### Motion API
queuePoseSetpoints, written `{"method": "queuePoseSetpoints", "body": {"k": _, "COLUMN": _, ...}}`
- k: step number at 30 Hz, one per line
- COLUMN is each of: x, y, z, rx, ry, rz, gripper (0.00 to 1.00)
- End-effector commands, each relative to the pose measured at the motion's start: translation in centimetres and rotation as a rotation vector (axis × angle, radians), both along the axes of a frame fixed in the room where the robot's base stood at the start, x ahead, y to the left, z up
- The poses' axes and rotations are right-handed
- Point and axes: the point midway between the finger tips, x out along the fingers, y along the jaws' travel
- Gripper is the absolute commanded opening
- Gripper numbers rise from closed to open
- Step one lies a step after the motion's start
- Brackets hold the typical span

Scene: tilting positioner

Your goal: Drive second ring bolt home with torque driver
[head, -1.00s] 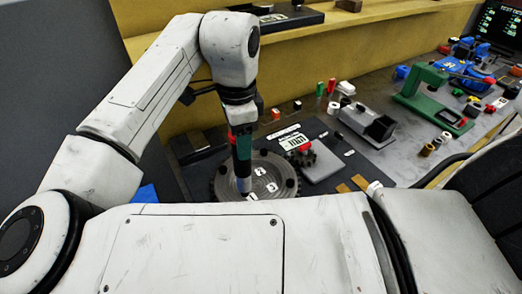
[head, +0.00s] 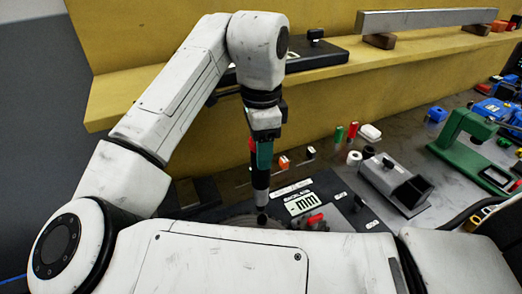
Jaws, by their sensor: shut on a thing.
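My gripper (head: 263,132) is shut on the torque driver (head: 263,156), just below my wrist. The driver hangs nearly upright, with a green and black body, a red part at its left side and a grey lower shaft. Its dark tip is in front of the far part of the round grey ring plate (head: 234,222). I cannot tell whether the tip touches a bolt or hangs above the plate. My own white body hides most of the ring plate and its bolts.
A red-handled part (head: 315,219) and a white label plate (head: 302,204) sit right of the driver. A grey fixture (head: 395,183) and a green press frame (head: 468,135) stand farther right. A yellow shelf (head: 400,75) runs along the back.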

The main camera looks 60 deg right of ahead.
Motion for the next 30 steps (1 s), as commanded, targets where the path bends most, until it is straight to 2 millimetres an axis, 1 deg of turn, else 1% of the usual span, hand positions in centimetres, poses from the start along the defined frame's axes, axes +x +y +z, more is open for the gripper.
{"method": "queuePoseSetpoints", "body": {"k": 8, "x": 0.0, "y": 0.0, "z": -0.4, "rx": 0.000, "ry": 0.000, "rz": 0.000, "gripper": 0.00}}
{"method": "queuePoseSetpoints", "body": {"k": 14, "x": 0.0, "y": 0.0, "z": -1.7, "rx": -0.001, "ry": 0.001, "rz": 0.000, "gripper": 0.00}}
{"method": "queuePoseSetpoints", "body": {"k": 24, "x": 0.0, "y": 0.0, "z": -4.5, "rx": -0.001, "ry": 0.001, "rz": 0.000, "gripper": 0.00}}
{"method": "queuePoseSetpoints", "body": {"k": 30, "x": 0.0, "y": 0.0, "z": -5.3, "rx": -0.001, "ry": 0.001, "rz": 0.000, "gripper": 0.00}}
